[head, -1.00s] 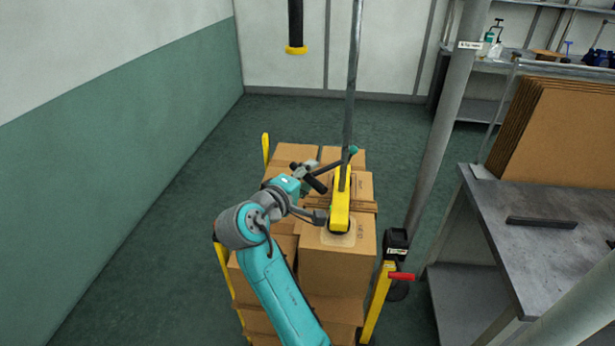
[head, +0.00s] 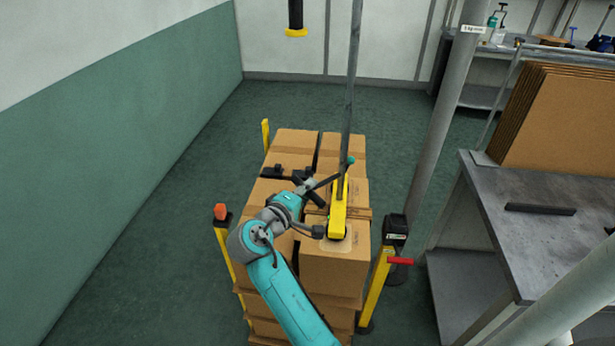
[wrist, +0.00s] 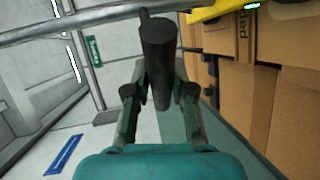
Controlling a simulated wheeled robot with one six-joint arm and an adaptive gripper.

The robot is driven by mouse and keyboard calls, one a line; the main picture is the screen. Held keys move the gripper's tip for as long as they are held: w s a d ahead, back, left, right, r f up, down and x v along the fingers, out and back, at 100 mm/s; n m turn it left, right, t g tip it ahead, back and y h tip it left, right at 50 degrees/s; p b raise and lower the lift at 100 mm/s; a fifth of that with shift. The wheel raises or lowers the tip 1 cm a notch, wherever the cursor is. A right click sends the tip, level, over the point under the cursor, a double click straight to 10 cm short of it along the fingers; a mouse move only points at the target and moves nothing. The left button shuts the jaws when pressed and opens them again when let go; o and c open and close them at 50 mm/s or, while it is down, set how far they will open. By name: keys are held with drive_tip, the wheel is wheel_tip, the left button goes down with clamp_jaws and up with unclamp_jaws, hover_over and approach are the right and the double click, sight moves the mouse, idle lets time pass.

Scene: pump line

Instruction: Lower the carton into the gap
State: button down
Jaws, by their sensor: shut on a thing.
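The carton (head: 337,272) is a brown box at the front right of the stack, beneath a yellow lifting head (head: 338,208) on a tall grey tube (head: 347,100). The head meets its top at a pale patch. My gripper (head: 307,193) is beside the lifting head, on its left. In the wrist view my gripper (wrist: 158,100) is shut on a dark cylindrical handle (wrist: 158,55). The gap and the carton's underside are hidden; I cannot tell whether the carton rests on anything.
Other stacked cartons (head: 297,142) stand behind and left. Yellow posts stand around the stack, one with a red handle (head: 400,261) close at right. A grey pillar (head: 440,130) and metal table (head: 540,240) stand farther right. Floor at left is clear.

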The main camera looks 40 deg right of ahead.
drive_tip(key=c, duration=1)
unclamp_jaws()
drive_tip(key=v, duration=1.2)
drive_tip(key=shift+f, duration=0.1)
